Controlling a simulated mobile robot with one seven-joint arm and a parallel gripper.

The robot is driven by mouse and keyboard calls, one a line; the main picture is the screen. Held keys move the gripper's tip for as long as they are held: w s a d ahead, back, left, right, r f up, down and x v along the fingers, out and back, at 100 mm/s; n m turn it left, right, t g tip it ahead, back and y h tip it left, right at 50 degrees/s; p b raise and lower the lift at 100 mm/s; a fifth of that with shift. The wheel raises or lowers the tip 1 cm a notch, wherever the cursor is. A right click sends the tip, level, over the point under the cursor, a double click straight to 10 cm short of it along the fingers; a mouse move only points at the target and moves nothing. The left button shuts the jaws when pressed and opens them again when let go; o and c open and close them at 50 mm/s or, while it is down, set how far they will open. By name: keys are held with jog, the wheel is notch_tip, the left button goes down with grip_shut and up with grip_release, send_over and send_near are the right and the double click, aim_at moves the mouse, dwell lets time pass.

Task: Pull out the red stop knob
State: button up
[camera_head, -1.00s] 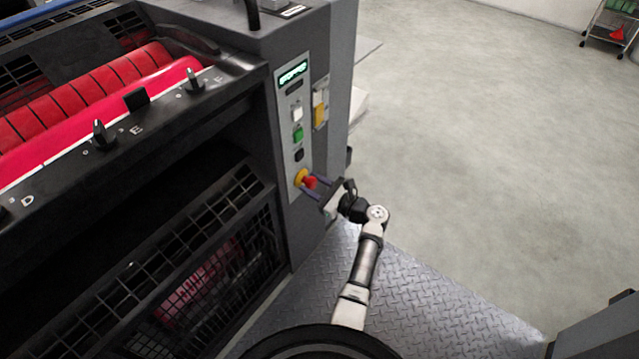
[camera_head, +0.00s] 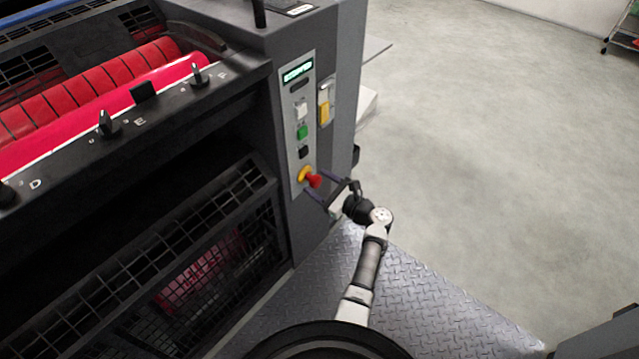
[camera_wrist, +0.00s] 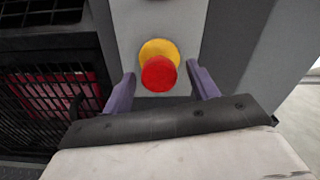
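The red stop knob (camera_head: 315,181) stands out from its yellow collar (camera_head: 304,174) near the bottom of the light grey control panel. In the wrist view the round red knob (camera_wrist: 158,73) is in the middle, with the yellow collar (camera_wrist: 160,47) behind it. My gripper (camera_head: 314,182) is open at the panel. In the wrist view its two purple fingers (camera_wrist: 161,72) are on the left and right of the knob, with a visible gap on each side. Nothing is held.
The panel has a lit green display (camera_head: 297,72), a white button (camera_head: 301,108), a green button (camera_head: 302,131) and a black button (camera_head: 303,152) above the knob. A yellow switch (camera_head: 324,112) is to the right. The floor (camera_head: 490,170) right of the machine is clear.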

jog(key=v, duration=1.3)
jog(key=shift+s+d, duration=0.3)
